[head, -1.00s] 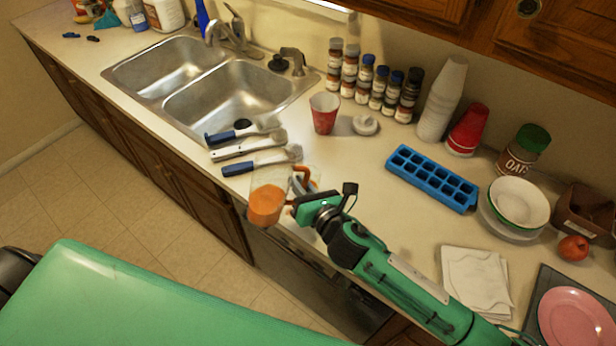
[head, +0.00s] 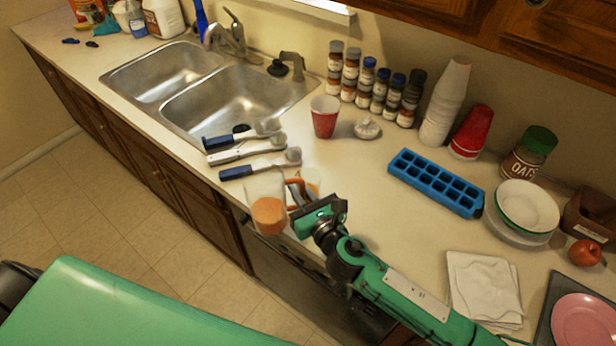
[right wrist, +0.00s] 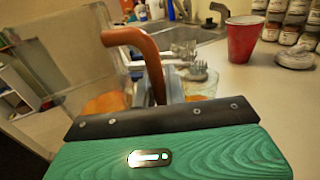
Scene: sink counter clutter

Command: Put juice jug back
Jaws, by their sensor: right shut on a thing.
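The juice jug (head: 267,196) is a clear pitcher with orange juice low inside and an orange-brown handle. It is at the counter's front edge, below the brushes. My right gripper (head: 299,205) is at the jug's handle side and shut on the handle. In the right wrist view the handle (right wrist: 151,62) rises past the gripper body, and the clear jug wall (right wrist: 88,62) stands to its left. I cannot tell whether the jug's base touches the counter. My left gripper is not in view.
Several brushes (head: 247,152) lie behind the jug, beside the sink (head: 235,95). A red cup (head: 324,118) stands farther back. A blue ice tray (head: 436,183) lies right. A flat item with orange on it (head: 313,184) lies just behind the gripper. Napkins (head: 480,290) lie front right.

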